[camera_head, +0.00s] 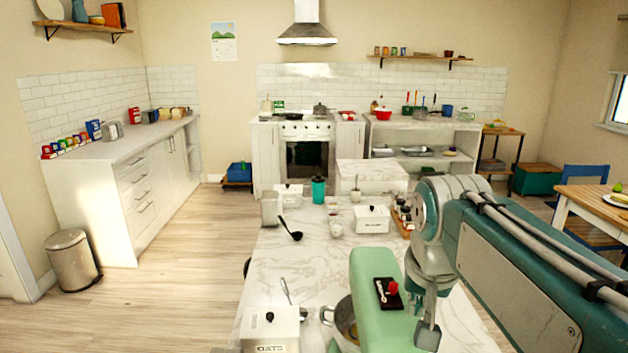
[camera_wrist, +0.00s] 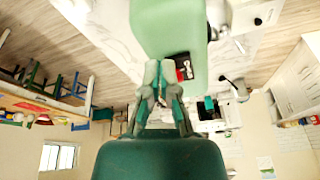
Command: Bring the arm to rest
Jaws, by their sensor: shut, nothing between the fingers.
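My arm (camera_head: 530,260) reaches in from the right in the head view, bent at a large round joint, with its grey end parts hanging down at the right side of a green stand mixer. My gripper (camera_wrist: 159,75) shows in the wrist view with its fingers together and nothing between them. The green mixer (camera_head: 372,262) has a black panel with a red knob. In the wrist view the mixer (camera_wrist: 168,28) is just beyond the fingertips. I cannot tell whether they touch it. The fingertips are not clear in the head view.
A wooden table (camera_head: 592,205) and blue chair stand at the right.

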